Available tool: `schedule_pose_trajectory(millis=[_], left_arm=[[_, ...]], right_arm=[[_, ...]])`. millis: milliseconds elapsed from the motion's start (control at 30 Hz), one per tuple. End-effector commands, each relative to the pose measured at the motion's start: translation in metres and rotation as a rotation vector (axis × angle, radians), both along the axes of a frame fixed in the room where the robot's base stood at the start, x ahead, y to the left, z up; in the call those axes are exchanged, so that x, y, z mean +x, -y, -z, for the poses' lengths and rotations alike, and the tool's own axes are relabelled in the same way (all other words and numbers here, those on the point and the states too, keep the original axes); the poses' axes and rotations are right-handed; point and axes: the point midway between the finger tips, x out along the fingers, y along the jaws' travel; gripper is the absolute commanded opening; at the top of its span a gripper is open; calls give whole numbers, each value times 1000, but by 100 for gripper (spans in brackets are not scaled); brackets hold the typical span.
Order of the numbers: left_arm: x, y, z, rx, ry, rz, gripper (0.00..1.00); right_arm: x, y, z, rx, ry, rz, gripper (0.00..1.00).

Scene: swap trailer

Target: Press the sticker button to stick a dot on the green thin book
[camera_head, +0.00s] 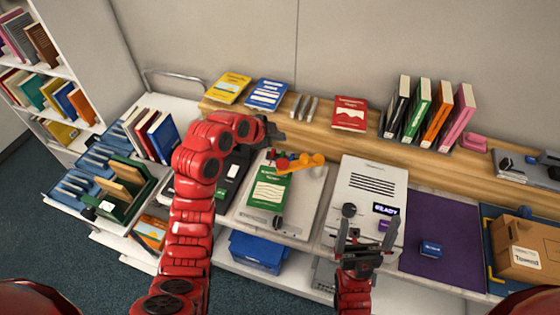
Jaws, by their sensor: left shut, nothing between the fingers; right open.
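A thin green book (270,190) with a white label lies flat on a pale grey plate (310,190) in the middle of the counter. An orange arm-like part (300,162) with a red piece reaches over its upper edge. I cannot tell which part is the sticker button. My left gripper (273,131) is shut and empty, behind the book near the wooden ledge. My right gripper (358,238) is open and empty over the machine's front edge.
The wooden ledge (320,120) holds flat yellow, blue and red books and several upright books (440,115). A purple mat (440,225) with a blue block and a cardboard box (530,249) lie right. A dark device stands behind my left arm. A blue bin (257,252) sits below.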

Motion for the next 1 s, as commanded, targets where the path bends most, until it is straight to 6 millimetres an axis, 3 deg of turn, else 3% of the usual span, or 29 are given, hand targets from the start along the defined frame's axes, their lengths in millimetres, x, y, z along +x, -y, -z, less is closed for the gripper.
schedule_pose_trajectory(millis=[467,867,1000], left_arm=[[0,0,10,-3,-2,-3,0],[-1,0,60,-2,-5,-5,0],[1,-1,84,-3,1,-5,0]], right_arm=[[0,0,-2,0,0,0,100],[0,0,-13,0,0,0,100],[0,0,12,0,-1,0,100]])
